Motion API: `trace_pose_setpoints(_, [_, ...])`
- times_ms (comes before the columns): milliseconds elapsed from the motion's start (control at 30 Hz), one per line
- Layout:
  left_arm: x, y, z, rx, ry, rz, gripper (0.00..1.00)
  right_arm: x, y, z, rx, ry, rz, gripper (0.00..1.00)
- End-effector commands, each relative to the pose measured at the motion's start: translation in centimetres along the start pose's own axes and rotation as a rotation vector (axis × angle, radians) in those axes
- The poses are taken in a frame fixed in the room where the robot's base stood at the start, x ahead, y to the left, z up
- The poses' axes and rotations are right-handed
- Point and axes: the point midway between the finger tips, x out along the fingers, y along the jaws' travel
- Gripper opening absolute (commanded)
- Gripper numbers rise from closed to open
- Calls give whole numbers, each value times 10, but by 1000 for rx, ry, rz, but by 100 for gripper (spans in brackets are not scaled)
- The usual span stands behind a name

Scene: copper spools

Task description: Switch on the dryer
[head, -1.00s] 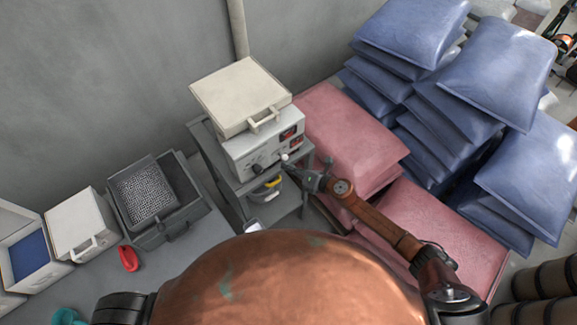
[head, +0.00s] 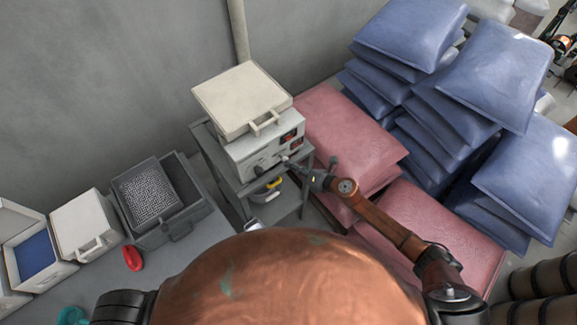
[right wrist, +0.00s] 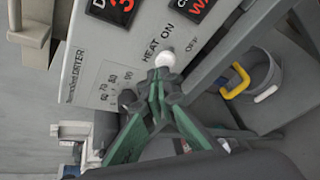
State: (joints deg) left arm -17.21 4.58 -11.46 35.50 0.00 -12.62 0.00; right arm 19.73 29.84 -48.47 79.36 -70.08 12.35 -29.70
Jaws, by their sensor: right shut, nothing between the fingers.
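The dryer (head: 262,148) is a light grey box with a beige lid (head: 240,98) that has a handle. It stands on a grey metal stand. In the right wrist view its front panel (right wrist: 105,60) has red lit displays, a dark knob (right wrist: 127,98) and a white ball-tipped switch (right wrist: 165,60) beside the words HEAT ON and OFF. The ball appears nearer ON, but the switch's exact position is unclear. My right gripper (head: 290,164) is shut and empty. Its green-sided fingers (right wrist: 160,92) are right at the ball; I cannot tell whether they touch. My left gripper is out of view.
A bucket with a yellow grip (head: 266,192) sits on the stand's lower shelf. Pink sacks (head: 350,135) and blue sacks (head: 520,70) are stacked to the right. An open grey bin (head: 185,195) and a red object (head: 132,257) lie to the left.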

Motion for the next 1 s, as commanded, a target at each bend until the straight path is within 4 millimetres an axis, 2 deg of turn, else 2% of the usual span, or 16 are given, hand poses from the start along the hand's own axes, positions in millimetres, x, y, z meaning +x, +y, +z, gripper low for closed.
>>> trace_pose_setpoints(33, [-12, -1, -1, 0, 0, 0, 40, -10, 6, 6, -1, 5, 0, 0])
trace_pose_setpoints(100, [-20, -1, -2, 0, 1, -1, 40, -19, 12, 10, -2, 11, 4, 0])
trace_pose_setpoints(400, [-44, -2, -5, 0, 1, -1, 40, -52, 25, 25, -7, 22, 12, 0])
trace_pose_setpoints(600, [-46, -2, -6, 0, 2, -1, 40, -58, 25, 27, -6, 23, 12, 0])
trace_pose_setpoints(1000, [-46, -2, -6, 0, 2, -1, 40, -59, 25, 26, -5, 22, 11, 0])
